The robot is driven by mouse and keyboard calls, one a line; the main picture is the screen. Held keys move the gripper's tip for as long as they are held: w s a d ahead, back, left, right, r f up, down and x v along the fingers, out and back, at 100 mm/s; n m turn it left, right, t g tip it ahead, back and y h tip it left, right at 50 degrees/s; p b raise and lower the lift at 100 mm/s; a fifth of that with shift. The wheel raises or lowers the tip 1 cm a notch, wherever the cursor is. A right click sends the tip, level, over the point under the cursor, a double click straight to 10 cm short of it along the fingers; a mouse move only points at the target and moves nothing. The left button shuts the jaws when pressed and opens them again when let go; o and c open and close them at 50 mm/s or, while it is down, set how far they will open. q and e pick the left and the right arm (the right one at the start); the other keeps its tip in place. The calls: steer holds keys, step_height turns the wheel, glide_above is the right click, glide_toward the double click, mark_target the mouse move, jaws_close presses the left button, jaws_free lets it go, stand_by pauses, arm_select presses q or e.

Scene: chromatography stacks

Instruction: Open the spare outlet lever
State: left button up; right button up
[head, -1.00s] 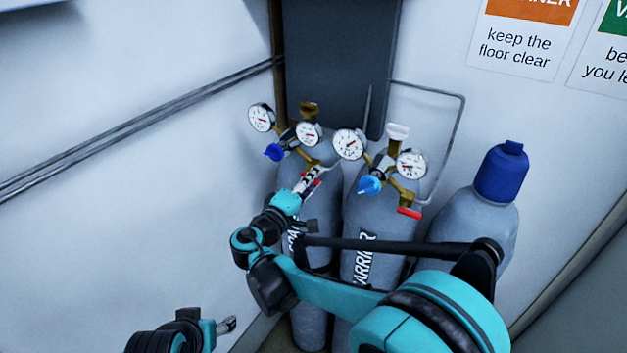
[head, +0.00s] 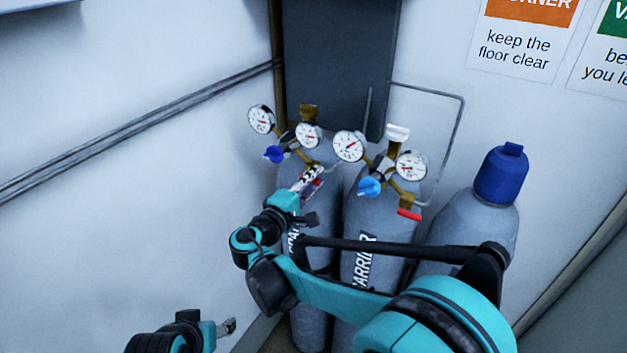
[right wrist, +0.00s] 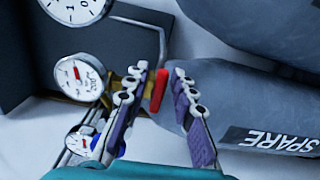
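The spare cylinder (head: 322,222) is the left one in the head view; its SPARE label (right wrist: 268,140) shows in the right wrist view. Its red outlet lever (right wrist: 159,90) shows between and just beyond the fingertips of my right gripper (right wrist: 158,82). The fingers are apart, one on each side of the lever, with no clear contact. In the head view my right gripper (head: 312,178) is at the spare regulator's outlet and largely hides the lever. My left gripper (head: 228,326) is low at the left, away from the cylinders; its finger opening is too small to judge.
The carrier cylinder (head: 385,215), with its own regulator and red lever (head: 409,214), stands close on the right. A blue-capped cylinder (head: 480,215) is farther right. Gauges (head: 307,134) and a blue knob (head: 274,154) sit above the spare outlet. A thin pipe (head: 460,130) runs along the wall.

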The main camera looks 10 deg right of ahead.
steer(key=v, duration=0.7)
steer(key=shift+s, duration=0.2)
stand_by(0.4)
steer(key=s+d+f+m+g+y+b, duration=0.3)
steer(key=s+d+f+m+g+b, duration=0.25)
steer(key=d+f, duration=0.8)
arm_select(q)
step_height(320, 180, down, 9)
steer(key=b, duration=0.3)
steer(key=shift+b, duration=0.35)
arm_select(e)
steer(key=s+d+f+m+g+y, duration=0.2)
steer(key=s+f+m+y, duration=0.3)
steer(key=s+f, duration=0.5)
steer(key=s+y, duration=0.2)
steer(key=s, duration=0.4)
steer(key=shift+y, duration=0.3)
arm_select(q)
steer(key=shift+c, duration=0.4)
arm_select(e)
steer(key=shift+s+m, duration=0.1)
steer(key=shift+m, duration=0.15)
